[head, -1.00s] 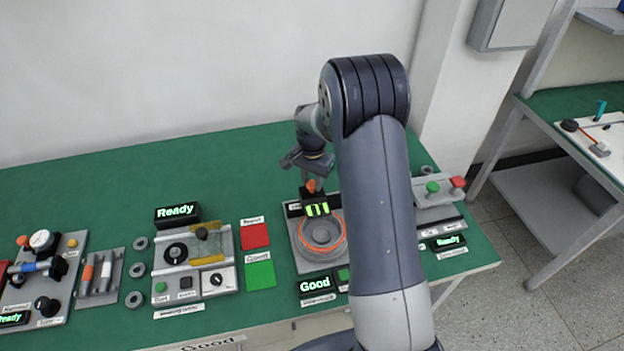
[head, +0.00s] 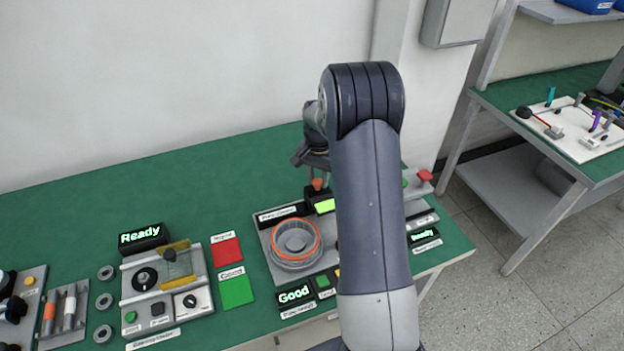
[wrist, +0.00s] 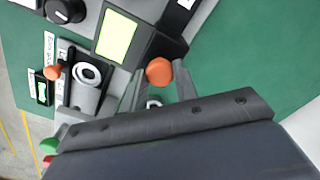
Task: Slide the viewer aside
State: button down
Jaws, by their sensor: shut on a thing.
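The viewer (head: 322,199) is a black box with a lit yellow-green screen, seen at the back right of the grey fixture plate in the head view. It also shows in the wrist view, its screen (wrist: 117,36) at the upper left. Its orange knob (head: 318,184) sits between the fingertips of my gripper (wrist: 159,80), which is shut on it. The round grey nest (head: 295,250) with an orange ring is uncovered, left of and in front of the viewer. My arm hides the fixture's right part.
A lit "Good" display (head: 294,295) stands in front of the nest. Red (head: 227,252) and green (head: 236,291) pads and a "Ready" station (head: 143,237) lie to the left. Another station with red and green buttons (head: 424,176) is close on the right.

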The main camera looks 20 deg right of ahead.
jog(key=shift+d, duration=0.2)
jog(key=c, duration=1.3)
grip_release()
jog(key=shift+d, duration=0.15)
jog(key=shift+o, duration=1)
notch_tip(320, 180, up, 11)
jog(key=b, duration=0.1)
jog(key=shift+b, duration=0.35)
jog(key=shift+f, duration=0.15)
notch_tip(320, 180, down, 10)
jog(key=shift+f+p, duration=0.1)
jog(key=shift+p, duration=0.75)
jog(key=shift+a+f, duration=0.25)
jog(key=shift+f, duration=0.05)
jog(key=shift+a, duration=0.45)
